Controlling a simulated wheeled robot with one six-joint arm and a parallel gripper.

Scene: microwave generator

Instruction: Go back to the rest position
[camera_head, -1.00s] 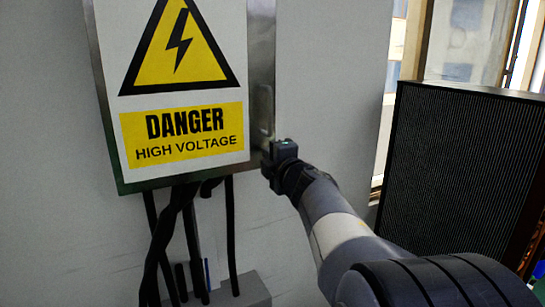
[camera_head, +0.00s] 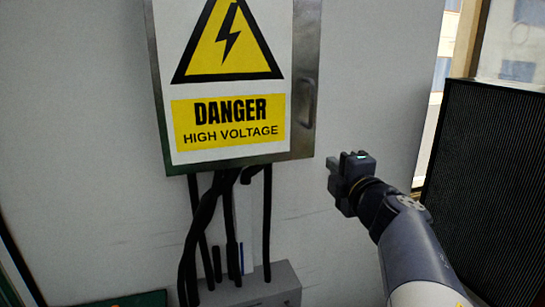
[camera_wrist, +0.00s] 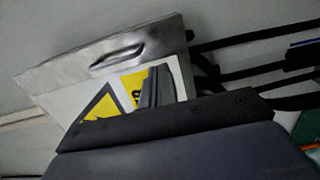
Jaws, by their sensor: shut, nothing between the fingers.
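My gripper (camera_head: 333,174) is in the head view, to the right of and a little below the lower right corner of a metal electrical box (camera_head: 304,75). A gap of bare wall shows between the gripper and the box. The gripper is shut and holds nothing. In the wrist view, my gripper (camera_wrist: 152,85) shows as a dark finger shape in front of the box (camera_wrist: 170,38), which appears rotated. The box handle (camera_wrist: 118,55) shows there. The box door carries a yellow danger high voltage sign (camera_head: 228,122). The door looks closed.
Black cables (camera_head: 205,215) hang from the box to a grey box (camera_head: 262,288) below. A dark ribbed panel (camera_head: 490,180) stands at the right beside a window (camera_head: 520,40). The wall (camera_head: 370,80) right of the box is bare.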

